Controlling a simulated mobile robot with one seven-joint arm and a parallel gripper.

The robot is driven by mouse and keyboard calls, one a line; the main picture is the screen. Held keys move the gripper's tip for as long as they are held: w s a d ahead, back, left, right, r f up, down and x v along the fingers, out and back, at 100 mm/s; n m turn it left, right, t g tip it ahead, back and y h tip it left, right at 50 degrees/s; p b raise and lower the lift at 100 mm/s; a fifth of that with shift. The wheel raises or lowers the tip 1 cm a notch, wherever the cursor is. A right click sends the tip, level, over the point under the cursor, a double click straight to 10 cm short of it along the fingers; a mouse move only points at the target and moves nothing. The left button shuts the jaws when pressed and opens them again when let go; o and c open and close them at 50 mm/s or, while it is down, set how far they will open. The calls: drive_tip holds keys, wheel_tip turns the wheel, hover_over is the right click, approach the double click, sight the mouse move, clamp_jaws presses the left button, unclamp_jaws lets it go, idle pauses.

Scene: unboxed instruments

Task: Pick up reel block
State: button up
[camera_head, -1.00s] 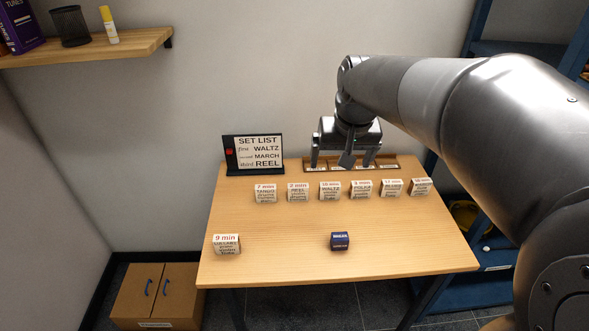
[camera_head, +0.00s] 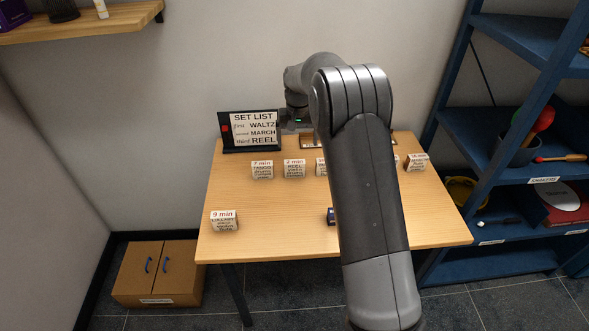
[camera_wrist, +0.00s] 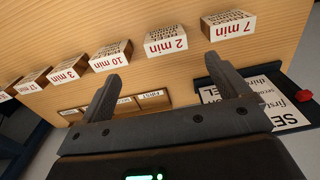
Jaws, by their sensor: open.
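The reel block (camera_head: 294,168) is a small white box with "2 min REEL" printed on it. It stands second from the left in a row of blocks on the table in the head view. In the wrist view it shows as the "2 min" block (camera_wrist: 166,42), beyond the gap between my fingers.
The "7 min" block (camera_head: 262,170) and "10 min" block (camera_wrist: 110,56) flank the reel block. A set list sign (camera_head: 252,131) and slotted wooden rack (camera_wrist: 127,105) are behind the row.

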sight(295, 162)
drive_tip(key=f, duration=0.2)
drive_tip(key=w+f, duration=0.1)
drive_tip(key=shift+w+a, duration=0.1)
drive_tip(key=shift+a, duration=0.2)
wheel_tip(295, 162, down, 10)
drive_tip(key=shift+a+f, duration=0.1)
drive_tip(key=shift+f, duration=0.1)
drive_tip(key=shift+c, duration=0.2)
drive_tip(key=c, duration=1)
